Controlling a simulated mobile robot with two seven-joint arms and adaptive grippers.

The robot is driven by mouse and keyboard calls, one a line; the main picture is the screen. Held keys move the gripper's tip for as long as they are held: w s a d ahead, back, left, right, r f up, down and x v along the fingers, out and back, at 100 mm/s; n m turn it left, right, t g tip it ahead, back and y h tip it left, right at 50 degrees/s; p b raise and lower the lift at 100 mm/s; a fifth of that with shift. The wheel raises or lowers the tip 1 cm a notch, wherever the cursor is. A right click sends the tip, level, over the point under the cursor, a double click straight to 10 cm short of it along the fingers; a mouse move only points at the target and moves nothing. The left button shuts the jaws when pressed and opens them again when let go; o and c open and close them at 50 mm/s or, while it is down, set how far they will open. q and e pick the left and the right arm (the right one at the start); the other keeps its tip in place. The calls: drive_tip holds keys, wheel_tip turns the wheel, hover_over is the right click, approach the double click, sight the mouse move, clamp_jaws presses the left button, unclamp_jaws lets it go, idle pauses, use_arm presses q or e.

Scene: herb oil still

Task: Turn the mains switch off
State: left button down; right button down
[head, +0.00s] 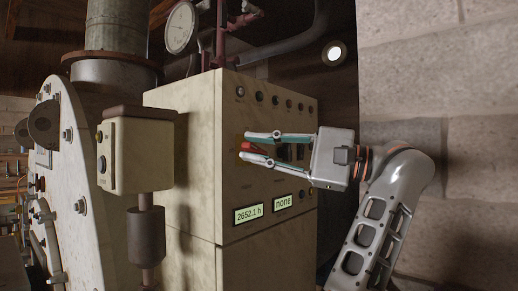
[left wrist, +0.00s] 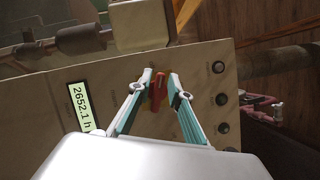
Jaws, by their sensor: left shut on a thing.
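The mains switch (head: 248,149) has a red handle on a yellow plate, on the front of a cream control cabinet (head: 192,158). My left gripper (head: 246,145) reaches it from the right in the head view, with its two fingers on either side of the red handle. In the left wrist view the red handle (left wrist: 160,91) sits between the fingertips (left wrist: 158,77), and the gripper is shut on it. The fingers partly hide the handle and plate, and any switch markings cannot be read. My right gripper is in neither view.
Several round knobs line the cabinet's top. A small box (head: 135,156) on a post stands left, before a large riveted vessel (head: 85,200).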

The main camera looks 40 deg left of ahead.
use_arm(q)
drive_tip(key=n+h, duration=0.1)
drive_tip(key=n, duration=0.3)
drive_tip(key=shift+f+h+p, duration=0.15)
drive_tip(key=shift+h+p, duration=0.2)
drive_tip(key=shift+h, duration=0.05)
drive_tip(key=shift+n, duration=0.4)
drive_tip(key=c, duration=2.1)
unclamp_jaws()
drive_tip(key=shift+c, duration=0.2)
drive_tip(key=shift+w+a+f, duration=0.1)
drive_tip(key=shift+w, duration=0.1)
drive_tip(key=shift+s, duration=0.1)
